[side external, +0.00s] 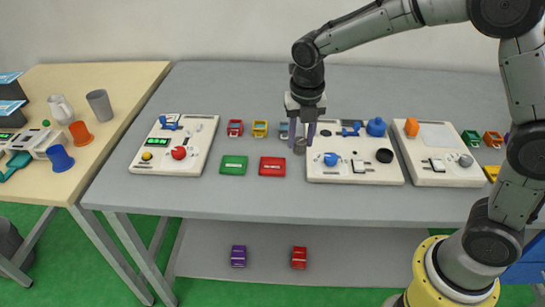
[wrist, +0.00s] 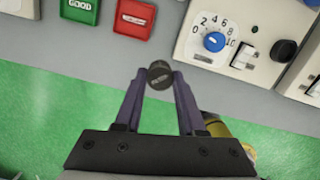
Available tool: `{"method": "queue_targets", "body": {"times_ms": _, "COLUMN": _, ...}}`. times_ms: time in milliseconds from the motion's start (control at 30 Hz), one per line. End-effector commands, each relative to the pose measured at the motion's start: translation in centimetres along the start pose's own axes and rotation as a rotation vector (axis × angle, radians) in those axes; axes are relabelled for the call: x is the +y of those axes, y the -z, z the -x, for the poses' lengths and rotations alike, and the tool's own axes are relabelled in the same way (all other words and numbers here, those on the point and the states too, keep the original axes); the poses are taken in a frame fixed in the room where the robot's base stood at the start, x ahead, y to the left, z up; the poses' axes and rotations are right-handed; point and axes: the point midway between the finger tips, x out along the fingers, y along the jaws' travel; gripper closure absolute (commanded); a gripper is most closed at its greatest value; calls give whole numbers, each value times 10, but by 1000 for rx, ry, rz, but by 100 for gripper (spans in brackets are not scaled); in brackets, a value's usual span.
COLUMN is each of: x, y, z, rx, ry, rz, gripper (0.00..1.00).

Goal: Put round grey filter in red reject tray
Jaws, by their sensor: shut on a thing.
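My gripper (side external: 300,143) is shut on the round grey filter (side external: 299,148), which sits between the two purple fingertips. The wrist view shows the filter (wrist: 160,75) from above as a dark disc pinched between the fingers (wrist: 159,82). In the side external view, the filter is to the upper right of the red reject tray (side external: 272,167); its exact height is hard to tell. The red tray (wrist: 134,21) also shows in the wrist view, up and left of the filter, with a label and nothing else visible in it.
A green tray (side external: 233,166), marked GOOD in the wrist view, lies left of the red one. A white panel with a blue dial (side external: 331,159) stands close right of my gripper. Red (side external: 235,128) and yellow (side external: 260,129) small bins stand behind the trays.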

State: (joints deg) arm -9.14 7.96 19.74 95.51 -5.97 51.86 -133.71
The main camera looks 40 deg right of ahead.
Motion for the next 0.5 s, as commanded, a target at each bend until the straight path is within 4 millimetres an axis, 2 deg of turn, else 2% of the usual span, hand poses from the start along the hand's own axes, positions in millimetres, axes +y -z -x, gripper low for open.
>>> {"method": "queue_targets", "body": {"times_ms": 200, "x": 30, "y": -32, "z": -30, "rx": 3, "ry": 3, "rz": -1, "gripper": 100}}
{"method": "queue_targets", "body": {"times_ms": 400, "x": 46, "y": -48, "z": -64, "rx": 1, "ry": 1, "rz": -1, "gripper": 100}}
{"method": "queue_targets", "body": {"times_ms": 500, "x": 51, "y": -53, "z": -73, "rx": -1, "ry": 0, "rz": -2, "gripper": 100}}
